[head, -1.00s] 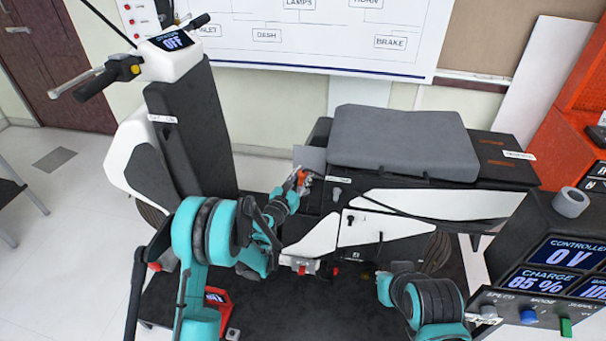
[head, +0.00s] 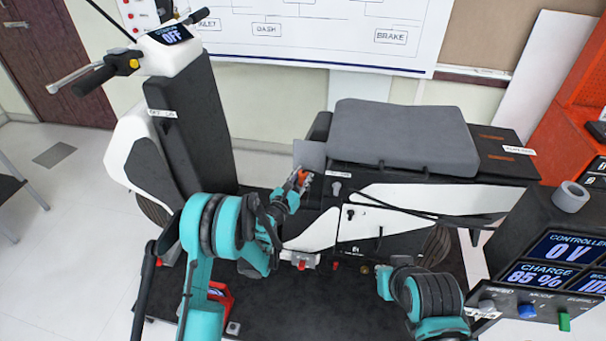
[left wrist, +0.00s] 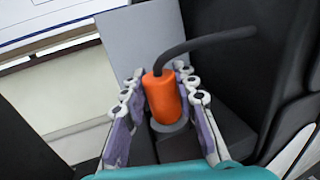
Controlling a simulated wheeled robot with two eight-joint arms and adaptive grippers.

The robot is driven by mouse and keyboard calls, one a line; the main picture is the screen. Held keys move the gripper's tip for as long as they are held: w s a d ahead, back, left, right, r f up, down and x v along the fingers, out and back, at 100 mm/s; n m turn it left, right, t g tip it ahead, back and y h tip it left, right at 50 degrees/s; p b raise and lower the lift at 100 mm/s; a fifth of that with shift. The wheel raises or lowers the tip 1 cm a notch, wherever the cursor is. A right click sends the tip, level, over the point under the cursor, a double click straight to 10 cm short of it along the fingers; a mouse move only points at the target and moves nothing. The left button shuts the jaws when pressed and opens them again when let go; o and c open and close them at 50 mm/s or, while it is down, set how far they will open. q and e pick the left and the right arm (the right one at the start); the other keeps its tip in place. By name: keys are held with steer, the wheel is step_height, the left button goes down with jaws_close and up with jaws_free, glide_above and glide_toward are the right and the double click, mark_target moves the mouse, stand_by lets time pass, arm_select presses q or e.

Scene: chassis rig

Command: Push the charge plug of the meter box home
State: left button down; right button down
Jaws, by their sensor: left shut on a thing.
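The orange charge plug (left wrist: 162,97) stands between the fingers of my left gripper (left wrist: 160,112), which is shut on it. A black cable (left wrist: 210,42) leaves its top and bends right. The plug's lower end is at a grey round collar (left wrist: 168,126) on a dark block; I cannot tell how deep it sits. In the head view the plug (head: 303,177) and left gripper (head: 297,182) are at the front left of the scooter's seat. The meter box (head: 530,240) stands at the right, reading 0 V and charge 85 %. My right gripper is not visible, only its arm.
The scooter's grey seat (head: 402,138) and dark steering column (head: 190,130) flank the plug. A grey upright plate (left wrist: 135,42) stands just behind it. The black cable (head: 400,210) runs along the scooter's side. A red object (head: 222,293) lies on the black platform.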

arm_select(q)
steer(key=c, duration=1.1)
jaws_free()
step_height(320, 180, up, 10)
steer(key=shift+f, duration=0.1)
steer(key=s+a+r+m+g, duration=0.2)
steer(key=s+r+m, duration=0.2)
steer(key=s+m, duration=0.4)
steer(key=s+a+r+m+g, duration=0.1)
steer(key=s+r+m+g, duration=0.25)
steer(key=s+m, duration=0.55)
steer(key=s+a+f+m+g+y, duration=0.1)
steer(key=s+a+f+m+y, duration=0.1)
steer(key=s+a+m, duration=0.2)
steer(key=s+a+f+m+g+y, duration=0.1)
steer(key=s+a+f+m+y, duration=0.2)
steer(key=s, duration=0.8)
steer(key=s+a+f+m+g+y, duration=0.1)
steer(key=s+a+f+m+y, duration=0.1)
steer(key=s+a+m, duration=0.4)
steer(key=shift+s+a+f+m+g+y, duration=0.45)
steer(key=shift+s+a, duration=0.45)
steer(key=shift+s, duration=0.35)
